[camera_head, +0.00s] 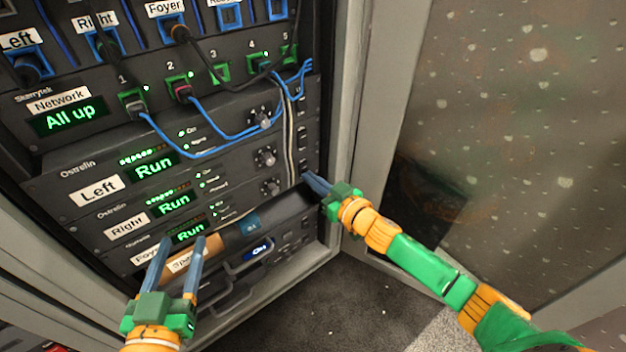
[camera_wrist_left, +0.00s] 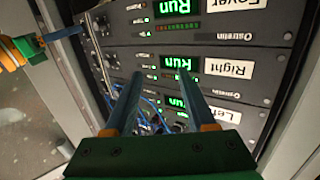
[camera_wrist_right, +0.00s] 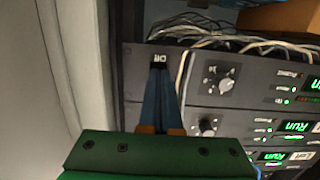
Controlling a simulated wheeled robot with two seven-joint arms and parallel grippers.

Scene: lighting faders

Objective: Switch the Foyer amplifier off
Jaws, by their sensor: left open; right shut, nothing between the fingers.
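The Foyer amplifier is the lowest of three stacked amplifiers in the head view. Its green display (camera_head: 190,232) reads "Run", and its "Foyer" label (camera_head: 146,256) is partly behind my left gripper. My left gripper (camera_head: 183,240) is open and empty in front of that amplifier. My right gripper (camera_head: 308,178) is shut with nothing in it, at the right end of the rack. In the right wrist view, its fingertips meet or nearly meet a small dark switch (camera_wrist_right: 159,58) marked "Off", upside down, on the topmost unit there. Contact is unclear.
The Left amplifier (camera_head: 75,172) and Right amplifier (camera_head: 100,212) above also read "Run". Blue cables (camera_head: 215,135) hang across the upper rack. The open rack door (camera_head: 500,120) stands to the right.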

